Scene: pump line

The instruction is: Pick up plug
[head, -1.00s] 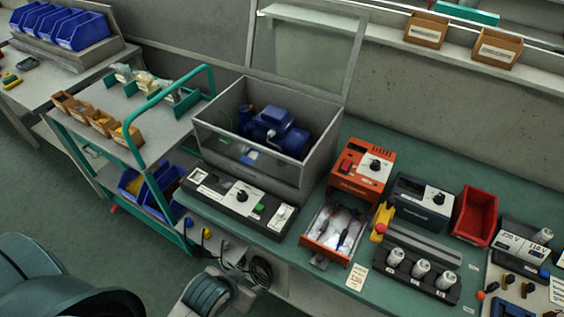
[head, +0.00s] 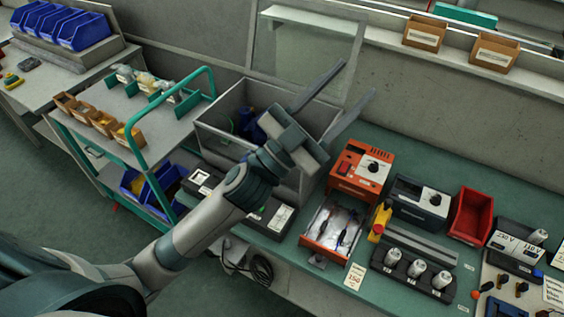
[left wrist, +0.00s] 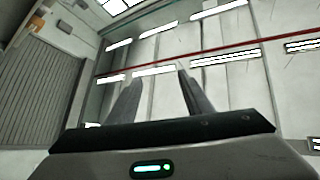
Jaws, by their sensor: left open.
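I cannot make out a plug for certain now; the front edge of the bench, where small coloured connectors hung, is covered by my left arm. My right gripper is not in view.
The bench carries an orange unit (head: 362,168) with an open drawer (head: 325,249), a dark control unit (head: 420,198), a red bin (head: 472,215) and a rack with white cylinders (head: 398,270). A green-framed trolley (head: 138,150) stands left. A clear panel (head: 305,50) rises behind the grey box.

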